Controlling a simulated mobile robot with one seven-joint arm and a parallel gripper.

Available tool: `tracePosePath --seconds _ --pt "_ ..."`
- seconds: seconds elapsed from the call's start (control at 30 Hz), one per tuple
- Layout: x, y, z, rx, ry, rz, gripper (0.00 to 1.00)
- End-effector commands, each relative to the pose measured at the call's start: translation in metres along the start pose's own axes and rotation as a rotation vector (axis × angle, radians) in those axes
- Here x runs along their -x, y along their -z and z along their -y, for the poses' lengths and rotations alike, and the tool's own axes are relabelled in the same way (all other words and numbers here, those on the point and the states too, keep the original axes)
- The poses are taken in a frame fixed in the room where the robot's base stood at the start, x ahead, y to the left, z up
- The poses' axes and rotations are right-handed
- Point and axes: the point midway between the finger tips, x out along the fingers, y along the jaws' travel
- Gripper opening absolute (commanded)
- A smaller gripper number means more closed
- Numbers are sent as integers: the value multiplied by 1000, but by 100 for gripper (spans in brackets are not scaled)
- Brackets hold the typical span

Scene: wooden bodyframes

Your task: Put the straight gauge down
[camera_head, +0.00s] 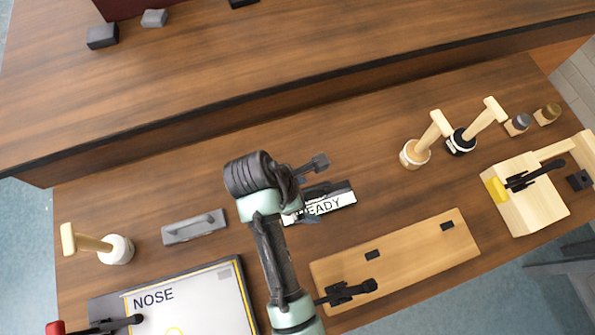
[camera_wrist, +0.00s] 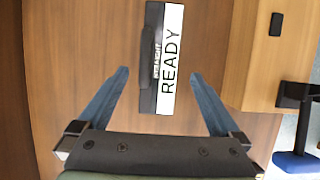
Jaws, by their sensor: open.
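The straight gauge (camera_wrist: 147,70) is a dark narrow bar with small lettering that seems to read STRAIGHT. It lies on the dark READY plate (camera_wrist: 171,98), beside the white strip. In the head view the READY plate (camera_head: 340,200) sits near the middle of the bench, partly hidden by my arm. My gripper (camera_wrist: 158,76) is open, with one finger on each side of the plate and gauge. Neither finger touches the gauge in the wrist view. In the head view my gripper (camera_head: 311,190) is over the plate, and the gauge is hard to make out there.
A grey bar with a handle (camera_head: 195,227) lies left of my arm. The NOSE board (camera_head: 190,300) is at the front left. A wooden board (camera_head: 420,255) with a clamp is at the front right. Wooden mallets (camera_head: 415,152) and a wooden fixture (camera_head: 535,205) stand further right.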

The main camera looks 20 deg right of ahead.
Motion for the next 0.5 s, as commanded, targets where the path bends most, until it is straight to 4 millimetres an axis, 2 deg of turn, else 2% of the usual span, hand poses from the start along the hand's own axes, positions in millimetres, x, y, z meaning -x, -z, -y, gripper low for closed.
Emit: tracePosePath --seconds 0.03,0.2,0.33,0.5 --pt "14 0 -1 1 -5 0 100" --pt "43 0 -1 1 -3 1 100" --pt "57 0 -1 1 -2 1 100" --pt "62 0 0 -1 -1 0 100"
